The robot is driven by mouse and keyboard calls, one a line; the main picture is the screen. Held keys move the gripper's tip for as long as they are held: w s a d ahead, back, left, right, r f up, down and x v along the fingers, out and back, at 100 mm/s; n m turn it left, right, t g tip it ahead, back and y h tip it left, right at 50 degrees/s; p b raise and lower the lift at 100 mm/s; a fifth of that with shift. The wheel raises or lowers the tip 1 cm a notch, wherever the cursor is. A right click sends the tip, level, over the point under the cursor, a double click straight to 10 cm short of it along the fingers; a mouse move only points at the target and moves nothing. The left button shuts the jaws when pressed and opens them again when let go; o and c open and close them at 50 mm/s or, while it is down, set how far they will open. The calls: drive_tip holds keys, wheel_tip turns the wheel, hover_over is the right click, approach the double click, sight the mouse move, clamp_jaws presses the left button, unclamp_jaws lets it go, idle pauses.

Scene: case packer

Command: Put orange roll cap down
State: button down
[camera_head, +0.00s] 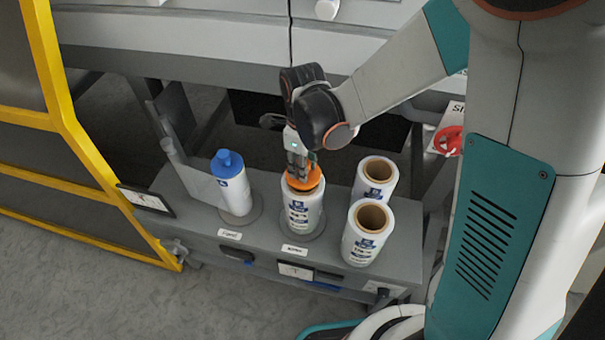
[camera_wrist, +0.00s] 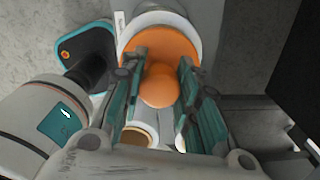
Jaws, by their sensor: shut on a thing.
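The orange roll cap (camera_head: 304,178) is at the top of the middle white film roll (camera_head: 304,211), over its upper end. My gripper (camera_head: 300,166) points down from above and is shut on the cap. In the wrist view the orange cap (camera_wrist: 160,62) shows between the two teal fingers of my gripper (camera_wrist: 160,92), with its round knob between them. The white rim of a roll (camera_wrist: 204,32) surrounds the cap there. I cannot tell whether the cap is fully seated on the roll.
Left on the grey bench (camera_head: 185,190) stands a roll with a blue cap (camera_head: 229,167). Two uncapped rolls, a rear one (camera_head: 377,175) and a front one (camera_head: 367,230), stand close on the right. A yellow frame (camera_head: 85,150) borders the left, and a red knob (camera_head: 447,140) is behind right.

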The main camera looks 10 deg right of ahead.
wheel_tip(320, 180, down, 3)
drive_tip(key=shift+r+b, duration=0.1)
drive_tip(key=shift+b, duration=0.55)
drive_tip(key=shift+r, duration=0.1)
drive_tip(key=c, duration=1.2)
unclamp_jaws()
wheel_tip(320, 180, up, 12)
drive_tip(key=p, duration=0.4)
